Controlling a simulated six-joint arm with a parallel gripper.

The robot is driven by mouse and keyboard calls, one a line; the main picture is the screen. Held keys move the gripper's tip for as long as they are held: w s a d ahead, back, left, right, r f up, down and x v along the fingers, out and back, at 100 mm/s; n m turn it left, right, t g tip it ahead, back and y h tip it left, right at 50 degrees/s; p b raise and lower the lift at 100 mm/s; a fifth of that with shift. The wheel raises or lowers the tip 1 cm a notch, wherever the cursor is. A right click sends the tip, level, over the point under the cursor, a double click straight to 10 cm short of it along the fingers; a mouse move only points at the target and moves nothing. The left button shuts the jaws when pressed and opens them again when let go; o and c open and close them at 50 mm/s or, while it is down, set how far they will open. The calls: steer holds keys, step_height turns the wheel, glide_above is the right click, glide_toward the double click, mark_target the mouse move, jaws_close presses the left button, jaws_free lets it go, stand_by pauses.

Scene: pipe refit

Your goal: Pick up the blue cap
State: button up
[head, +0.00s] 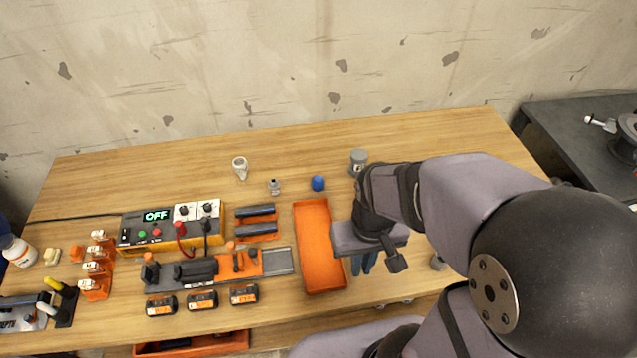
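The blue cap (318,183) is a small round blue piece on the wooden table, just beyond the far end of the orange tray. It stands apart from its neighbours and is fully in view. My gripper (363,264) is over the table by the right side of the tray, nearer to the front than the cap and to its right. Two dark blue shapes show below the gripper body; I cannot tell whether they are its fingers or something on the table. The gripper is not at the cap, and its opening is not clear.
The empty orange tray (313,284) lies between my gripper and the power unit (170,228). A grey cylinder (358,160) stands right of the cap, a small grey fitting (274,187) left of it, and a pale ring fitting (240,168) farther left. The table's back is mostly clear.

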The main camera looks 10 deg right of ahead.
steer(key=o, duration=1)
steer(key=w+d+f+n+t+b, duration=0.1)
steer(key=w+d+f+t+b, duration=0.1)
steer(key=w, duration=0.6)
steer(key=w+d+f+n+t+b, duration=0.1)
steer(key=w+d+f+t+b, duration=0.1)
steer(key=w+f, duration=0.4)
steer(key=w+d+f+n+t+b, duration=0.1)
steer(key=w+f+t+b, duration=0.3)
steer(key=w, duration=0.6)
steer(key=shift+w+d+f+t+y, duration=0.15)
steer(key=shift+d+f+t+y, duration=0.25)
steer(key=shift+d+f, duration=0.15)
steer(key=w+a+f+t+y+b, duration=0.1)
steer(key=w+a+f+n+t+y+b, duration=0.1)
steer(key=w, duration=0.1)
steer(key=shift+w+a+f+y+b, duration=0.2)
steer(key=shift+w+y+b, duration=0.1)
steer(key=shift+y+b, duration=0.1)
steer(key=shift+w+a+f+n+t+y+b, duration=0.1)
steer(key=shift+w+a+n+t+y+b, duration=0.15)
steer(key=shift+a+t+y, duration=0.45)
steer(key=shift+t+y, duration=0.1)
steer(key=shift+y, duration=0.2)
